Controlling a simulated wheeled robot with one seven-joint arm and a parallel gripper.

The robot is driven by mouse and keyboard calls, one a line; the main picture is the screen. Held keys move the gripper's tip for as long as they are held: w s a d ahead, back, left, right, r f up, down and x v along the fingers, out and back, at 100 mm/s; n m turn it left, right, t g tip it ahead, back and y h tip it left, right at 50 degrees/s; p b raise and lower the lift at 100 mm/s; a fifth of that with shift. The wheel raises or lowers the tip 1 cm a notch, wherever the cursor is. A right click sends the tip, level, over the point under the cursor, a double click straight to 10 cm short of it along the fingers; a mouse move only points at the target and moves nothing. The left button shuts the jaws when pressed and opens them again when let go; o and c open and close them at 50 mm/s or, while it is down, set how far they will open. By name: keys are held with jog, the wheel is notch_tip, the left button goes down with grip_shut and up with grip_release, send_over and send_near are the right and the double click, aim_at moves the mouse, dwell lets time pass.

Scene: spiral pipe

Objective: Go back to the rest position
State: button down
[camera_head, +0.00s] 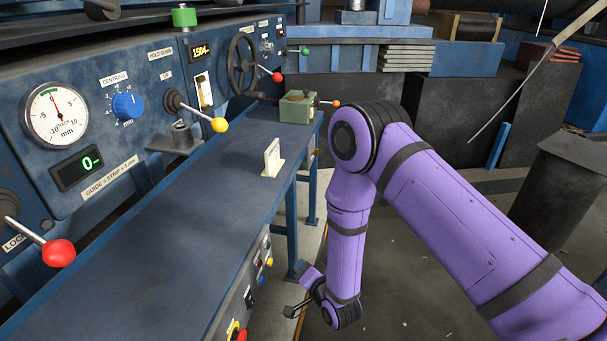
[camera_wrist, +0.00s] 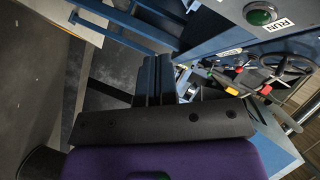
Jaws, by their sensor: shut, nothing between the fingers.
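My arm hangs down to the right of the blue bench (camera_head: 150,240) in the head view. My gripper (camera_head: 289,312) is at its lower end, low beside the bench front and partly hidden by the wrist. In the wrist view my gripper (camera_wrist: 154,66) shows as two dark fingers side by side, shut, with nothing between them. It appears clear of the bench and its controls.
The bench carries a gauge (camera_head: 55,115), a blue knob (camera_head: 127,105), a red-balled lever (camera_head: 58,252), a yellow-balled lever (camera_head: 219,125), a handwheel (camera_head: 242,64), a cream upright piece (camera_head: 272,158) and a green block (camera_head: 297,106). Dark floor lies right of the bench.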

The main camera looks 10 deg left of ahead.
jog(key=w+d+r+n+g+h, duration=0.1)
jog(key=w+d+r, duration=0.25)
jog(key=r, duration=0.45)
jog(key=w+d+r+h, duration=0.2)
jog(key=w+d+r, duration=0.15)
jog(key=r, duration=0.45)
jog(key=w+d+r+n+g+h, duration=0.15)
jog(key=d+r, duration=0.25)
jog(key=r, duration=0.5)
jog(key=s+d+r+h, duration=0.1)
jog(key=s+d+r, duration=0.2)
jog(key=d+r, duration=0.35)
jog(key=s+d+r+h, duration=0.1)
jog(key=s+d+r, duration=0.2)
jog(key=d+r, duration=0.4)
jog(key=s+d+r+g+h, duration=0.1)
jog(key=s+d+r, duration=0.2)
jog(key=s, duration=0.6)
jog(key=s+d+r+n+g+h, duration=0.1)
jog(key=s+d+r, duration=0.3)
jog(key=s, duration=0.5)
jog(key=s+d+r+g+h, duration=0.1)
jog(key=s+d+r+g, duration=0.1)
jog(key=s+d, duration=0.4)
jog(key=s+r, duration=0.1)
jog(key=s, duration=0.2)
jog(key=shift+s+d+r, duration=0.15)
jog(key=shift+s+r, duration=0.05)
jog(key=shift+s, duration=0.15)
